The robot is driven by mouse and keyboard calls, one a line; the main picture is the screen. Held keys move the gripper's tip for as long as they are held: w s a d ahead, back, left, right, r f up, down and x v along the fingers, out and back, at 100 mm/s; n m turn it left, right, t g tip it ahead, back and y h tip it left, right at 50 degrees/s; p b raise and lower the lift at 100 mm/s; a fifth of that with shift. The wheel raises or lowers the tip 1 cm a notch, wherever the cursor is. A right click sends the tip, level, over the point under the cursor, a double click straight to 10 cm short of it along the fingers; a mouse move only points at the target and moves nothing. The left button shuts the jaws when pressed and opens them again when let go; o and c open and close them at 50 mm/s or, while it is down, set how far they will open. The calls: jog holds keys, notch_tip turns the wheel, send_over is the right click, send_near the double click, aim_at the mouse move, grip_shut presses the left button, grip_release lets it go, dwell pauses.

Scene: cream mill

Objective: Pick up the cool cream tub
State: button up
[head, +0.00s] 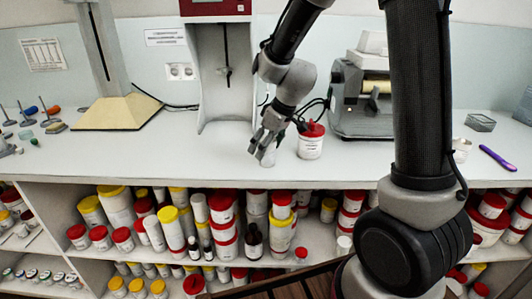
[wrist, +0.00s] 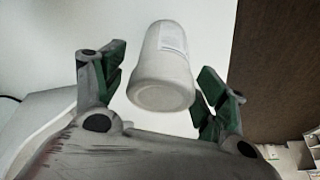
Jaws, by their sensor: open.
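A pale, plain white-grey tub (wrist: 160,80) with a printed label fills the middle of the wrist view. It is between the two fingers of my gripper (wrist: 165,76), with a gap showing on each side. My gripper is open. A white tub with a red lid (head: 311,142) stands upright on the bench just right of my gripper. I cannot read either label.
The white bench (head: 190,158) is clear to the left of my gripper. A grey roller machine (head: 365,100) stands to the right behind, and a tall dispenser stand (head: 225,75) behind. Shelves below hold many red- and yellow-lidded tubs (head: 172,228). A purple item (head: 497,158) lies far right.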

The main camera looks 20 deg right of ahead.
jog(key=shift+x, duration=1.1)
jog(key=shift+d, duration=0.1)
jog(key=c, duration=1.2)
